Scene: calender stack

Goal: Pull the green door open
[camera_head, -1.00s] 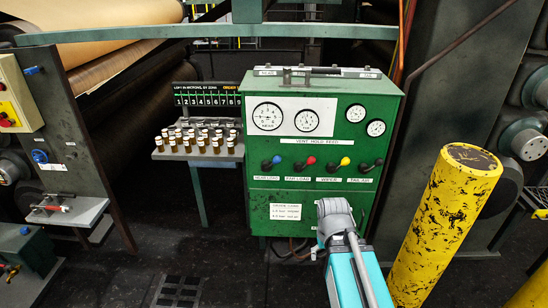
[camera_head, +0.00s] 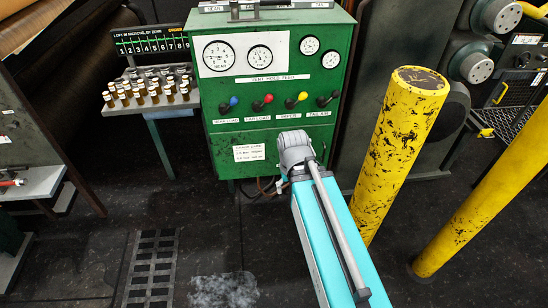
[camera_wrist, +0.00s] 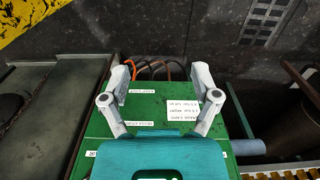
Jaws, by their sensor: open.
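The green door (camera_head: 228,167) is the lower front panel of the green cabinet (camera_head: 210,85), below a row of coloured knobs. It looks closed, and it bears a white text card (camera_head: 249,153). In the head view my arm covers its right part and the gripper fingers are hidden. In the wrist view my gripper (camera_wrist: 160,86) is open, with its two grey fingers spread over the green front (camera_wrist: 152,105). Nothing is between them but the labelled green surface. I cannot tell whether they touch it. A handle on the door cannot be made out.
A yellow post (camera_head: 395,150) stands close to the right of my arm, with another yellow post (camera_head: 490,195) farther right. A table of small jars (camera_head: 150,90) stands left of the cabinet. A floor grate (camera_head: 150,270) lies at front left. Dark floor is open before the cabinet.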

